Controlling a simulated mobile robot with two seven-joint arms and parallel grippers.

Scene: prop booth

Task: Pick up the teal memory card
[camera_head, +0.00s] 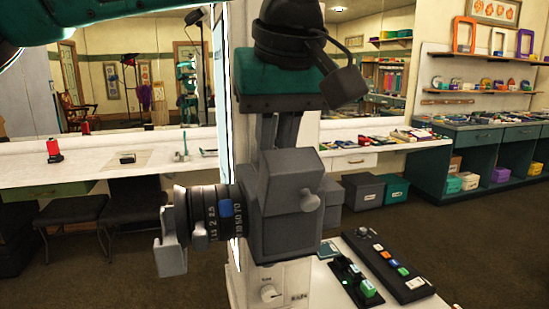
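A black holder (345,266) on the white tabletop at lower right carries small cards. The nearest card is bright green-teal with a pale label (369,288) and looks like the teal memory card. A darker green card (354,269) sits behind it. My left gripper (278,132) hangs from above, pointing down, up and to the left of the holder. Its fingertips are hidden behind a dark grey camera (292,195) with a numbered lens, so I cannot tell whether it is open or touches the camera. My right gripper is not in view.
A black control panel (382,262) with coloured buttons lies right of the holder. A white box with a dial (272,292) stands below the camera. A white counter (90,171) runs along the left, with stools before it. Open floor (450,240) lies right of the table.

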